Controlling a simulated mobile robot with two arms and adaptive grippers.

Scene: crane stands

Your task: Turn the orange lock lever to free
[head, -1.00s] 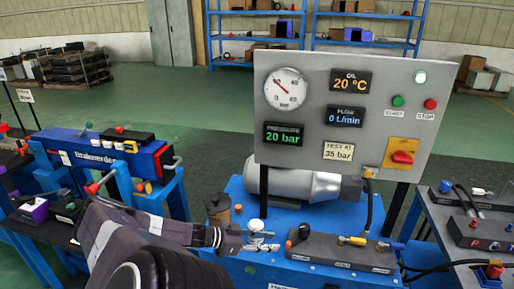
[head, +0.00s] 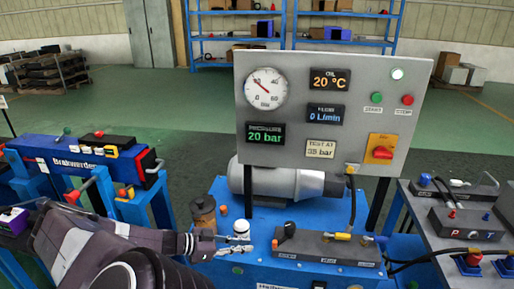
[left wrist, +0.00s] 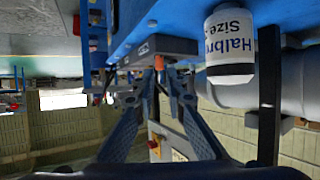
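A dark grey valve block (head: 330,247) lies on the blue bench top. At its left end stands a short dark lever or knob (head: 290,228), with a small orange part (head: 276,243) beside it. I cannot tell which of these is the lock lever. My left gripper (head: 246,243) is left of the block, its tips pointing at that end and apparently short of it. In the left wrist view its fingers (left wrist: 160,78) are apart, with an orange piece (left wrist: 159,63) showing between or beyond the tips. Contact cannot be told. My right gripper is out of view.
A grey panel (head: 225,110) with gauge, displays and a red-on-yellow switch (head: 382,152) stands behind. A silver motor (head: 275,180) lies below it. A brown canister (head: 203,215) stands close behind the left gripper. Hoses (head: 430,258) run right.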

